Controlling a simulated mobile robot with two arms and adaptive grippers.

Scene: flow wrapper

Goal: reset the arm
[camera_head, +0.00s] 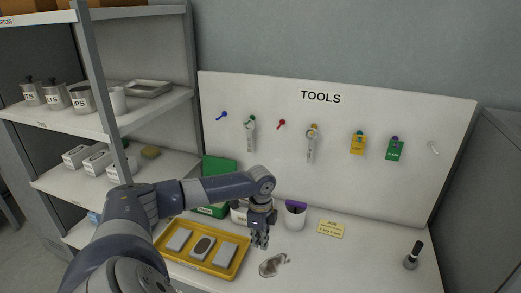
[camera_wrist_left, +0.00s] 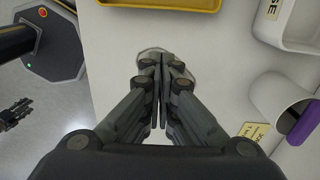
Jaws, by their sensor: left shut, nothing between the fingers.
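My left arm comes in from the lower left in the head view, with its gripper (camera_head: 260,240) pointing down over the white bench top (camera_head: 320,270). In the left wrist view the left gripper (camera_wrist_left: 161,65) is shut, its fingers pressed together with nothing between them. Below the fingertips lies a shiny clear or metallic item (camera_wrist_left: 150,54), partly hidden by them. In the head view this item (camera_head: 273,265) lies on the bench just in front of the gripper.
A yellow tray (camera_head: 161,241) with several grey pieces sits left of the gripper. A tool board (camera_head: 335,180) rises behind; shelves (camera_head: 160,109) stand left.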

